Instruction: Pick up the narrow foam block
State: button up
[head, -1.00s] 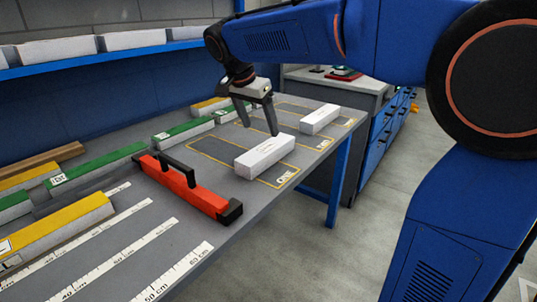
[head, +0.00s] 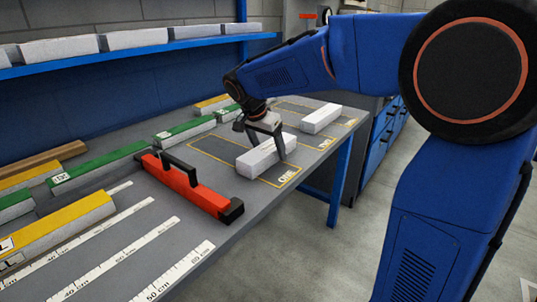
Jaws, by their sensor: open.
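A white foam block (head: 259,160) lies on the grey table inside a yellow-outlined area, nearest to my gripper. My gripper (head: 267,146) is open over this block. One finger shows at its right side, and the other finger shows at its far left side. I cannot tell whether either finger touches it. A second white block (head: 320,119) lies farther back to the right in another outlined area. The pictures do not settle which of the two is the narrow one.
A red tool with a black handle (head: 188,187) lies left of the near block. Several green- and yellow-topped blocks lie along the table's left side. White scale strips mark the front of the table (head: 225,262). A blue shelf (head: 140,49) with white blocks hangs behind.

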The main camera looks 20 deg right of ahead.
jog(key=shift+f, duration=0.1)
jog(key=shift+c, duration=0.6)
jog(key=c, duration=1)
